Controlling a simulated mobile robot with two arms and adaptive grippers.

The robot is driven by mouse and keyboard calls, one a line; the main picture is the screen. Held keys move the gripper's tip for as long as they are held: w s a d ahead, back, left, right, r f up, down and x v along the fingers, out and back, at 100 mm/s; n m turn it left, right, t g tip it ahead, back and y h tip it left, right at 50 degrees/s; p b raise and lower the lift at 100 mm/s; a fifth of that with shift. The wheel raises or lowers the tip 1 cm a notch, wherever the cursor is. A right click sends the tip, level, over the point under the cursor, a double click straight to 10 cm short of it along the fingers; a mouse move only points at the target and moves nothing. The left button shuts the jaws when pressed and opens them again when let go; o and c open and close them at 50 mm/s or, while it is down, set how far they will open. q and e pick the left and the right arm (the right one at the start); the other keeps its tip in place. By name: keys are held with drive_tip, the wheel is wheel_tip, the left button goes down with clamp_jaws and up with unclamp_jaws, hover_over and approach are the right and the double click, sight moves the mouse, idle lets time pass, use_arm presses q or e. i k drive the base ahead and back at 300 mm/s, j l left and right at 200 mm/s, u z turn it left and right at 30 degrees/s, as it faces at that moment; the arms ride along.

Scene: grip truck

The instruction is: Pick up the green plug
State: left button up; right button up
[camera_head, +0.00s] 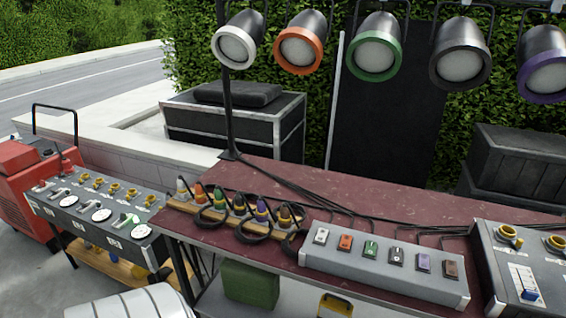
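The green plug (219,197) stands upright in a wooden rack (176,205) on the dark red table (330,202). It is third from the left in a row of coloured plugs. An orange plug (199,193) is on its left and a black plug (239,204) on its right. Dark cable loops hang in front of the row and hide part of the rack. Neither of my grippers shows in the head view.
A grey switch box (385,272) with coloured switches stands right of the rack. Control panels stand at the left (100,210) and far right (510,270). Coloured spotlights (375,50) hang above. A thin pole (227,110) rises behind the plugs. Cables cross the table.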

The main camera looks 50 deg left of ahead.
sight(221, 197)
drive_tip(key=u, duration=2.1)
drive_tip(key=z, duration=1.9)
drive_tip(key=u, duration=1.9)
drive_tip(key=i+j, duration=0.6)
drive_tip(key=i, duration=0.2)
